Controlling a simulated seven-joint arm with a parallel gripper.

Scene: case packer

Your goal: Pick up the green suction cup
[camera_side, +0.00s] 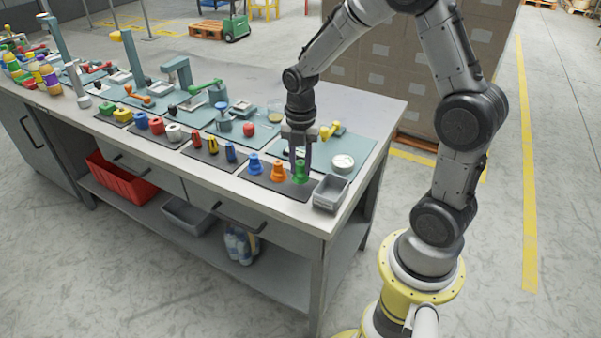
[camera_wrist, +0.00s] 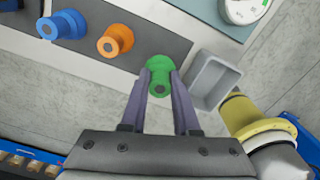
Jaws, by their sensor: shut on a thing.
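The green suction cup (camera_side: 300,172) is at the right end of a dark mat on the bench, in a row with an orange suction cup (camera_side: 279,172) and a blue suction cup (camera_side: 255,165). My gripper (camera_side: 299,162) points down over it with its fingers at the cup. In the wrist view my gripper (camera_wrist: 161,88) is shut on the green suction cup (camera_wrist: 160,66), one finger on each side. I cannot tell whether the cup touches the mat. The orange cup (camera_wrist: 115,40) and blue cup (camera_wrist: 63,25) stand to its left.
A grey open bin (camera_side: 330,192) stands just right of the green cup, near the bench corner; it also shows in the wrist view (camera_wrist: 213,78). A round white gauge (camera_side: 343,162) lies behind it. Screwdrivers (camera_side: 212,145) and other parts lie on mats to the left.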

